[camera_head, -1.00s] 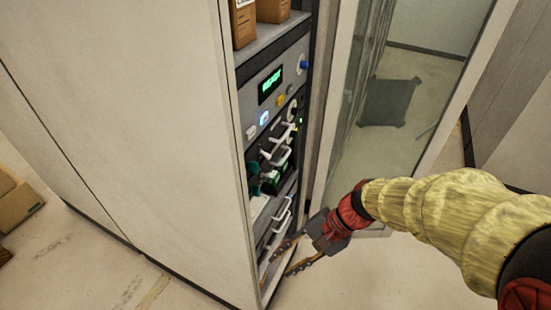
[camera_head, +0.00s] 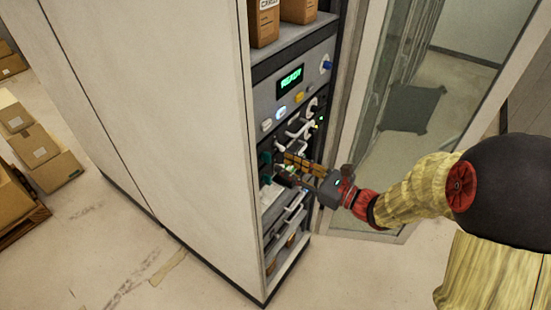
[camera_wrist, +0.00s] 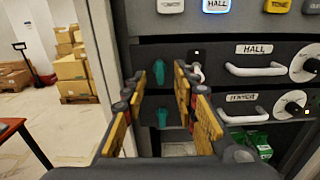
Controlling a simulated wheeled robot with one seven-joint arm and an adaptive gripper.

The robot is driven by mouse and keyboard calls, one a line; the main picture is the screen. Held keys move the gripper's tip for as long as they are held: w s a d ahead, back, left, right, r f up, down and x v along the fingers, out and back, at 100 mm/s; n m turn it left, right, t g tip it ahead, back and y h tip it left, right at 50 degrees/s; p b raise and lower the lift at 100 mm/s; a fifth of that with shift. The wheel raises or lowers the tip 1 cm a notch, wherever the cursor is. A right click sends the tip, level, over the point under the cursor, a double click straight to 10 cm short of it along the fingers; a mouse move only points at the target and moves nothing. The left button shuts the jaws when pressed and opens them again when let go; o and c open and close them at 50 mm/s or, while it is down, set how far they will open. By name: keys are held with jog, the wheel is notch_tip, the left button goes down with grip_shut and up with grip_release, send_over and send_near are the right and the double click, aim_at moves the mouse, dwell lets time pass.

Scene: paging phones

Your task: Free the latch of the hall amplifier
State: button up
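The hall amplifier (camera_wrist: 222,50) is a dark rack unit labelled HALL, with a white handle (camera_wrist: 258,70) and a round dial at right. A teal latch (camera_wrist: 158,72) is upright near its left end. A second teal latch (camera_wrist: 162,117) is on the unit below. My gripper (camera_wrist: 156,84) is open, its orange-padded fingers apart, with both latches seen in the gap between them. I cannot tell whether it touches either latch. In the head view my gripper (camera_head: 282,166) is at the rack front and hides part of the units.
A control panel with a green READY display (camera_head: 290,80) and several buttons is above; its HALL button (camera_wrist: 216,5) has a blue rim. An open glass door (camera_head: 385,130) stands right of the rack. A grey cabinet side (camera_head: 160,130) is at left. Boxes (camera_head: 38,150) are farther left.

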aim_at(270, 157)
jog(key=x, duration=0.5)
jog(key=c, duration=0.3)
jog(key=c, duration=0.4)
grip_shut()
